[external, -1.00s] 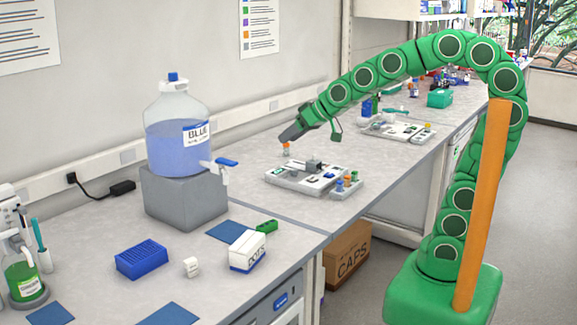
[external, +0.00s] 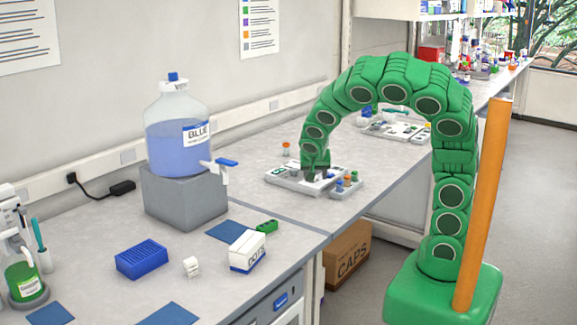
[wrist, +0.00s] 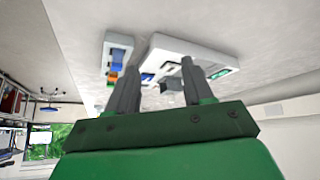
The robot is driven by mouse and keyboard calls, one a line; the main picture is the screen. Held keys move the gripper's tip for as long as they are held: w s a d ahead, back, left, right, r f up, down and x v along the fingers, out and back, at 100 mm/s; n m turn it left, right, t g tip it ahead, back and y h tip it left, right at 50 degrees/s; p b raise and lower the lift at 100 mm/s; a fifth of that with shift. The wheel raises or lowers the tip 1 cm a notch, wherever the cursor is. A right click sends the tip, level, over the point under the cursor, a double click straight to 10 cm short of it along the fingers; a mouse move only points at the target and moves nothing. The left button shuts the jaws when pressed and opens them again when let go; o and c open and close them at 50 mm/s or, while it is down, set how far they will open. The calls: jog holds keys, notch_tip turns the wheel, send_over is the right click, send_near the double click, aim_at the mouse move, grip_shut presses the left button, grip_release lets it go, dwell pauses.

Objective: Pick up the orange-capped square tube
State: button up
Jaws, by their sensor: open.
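An orange-capped tube (external: 286,149) with a pale body stands upright on the bench, just behind the left part of a grey-white tray (external: 276,180). A second small orange cap (external: 347,178) sits among capped tubes in the smaller tray section at right; I cannot tell which body is square. My gripper (external: 317,178) points down over the middle of the tray, to the right of the standing tube and apart from it. In the wrist view the two fingers (wrist: 160,78) are spread, with nothing clearly held. An orange patch (wrist: 113,76) shows beside the left finger.
A large blue-liquid bottle (external: 180,135) stands on a grey block (external: 185,195) to the left. A blue rack (external: 141,259) and a white box (external: 247,251) lie nearer the front. Another tray (external: 395,130) is farther along the bench.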

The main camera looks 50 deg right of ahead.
aim_at(346, 177)
jog(key=d+f+m+g+h, duration=0.1)
jog(key=d+m, duration=0.1)
jog(key=s+d+m+g+h, duration=0.1)
jog(key=d+h, duration=0.1)
jog(key=d, duration=0.1)
jog(key=s+d+f+m+h, duration=0.1)
jog(key=d+m+h, duration=0.1)
jog(key=d, duration=0.1)
jog(key=shift+s+f+m+g, duration=0.1)
jog(key=shift+f+m+g, duration=0.2)
jog(key=shift+f+g, duration=0.1)
jog(key=shift+s+d+m+g+h, duration=0.2)
jog(key=shift+d+m+g+h, duration=0.1)
jog(key=shift+d+m+h, duration=0.4)
jog(key=shift+x, duration=3.85)
jog(key=shift+s, duration=0.1)
jog(key=shift+c, duration=0.3)
grip_shut()
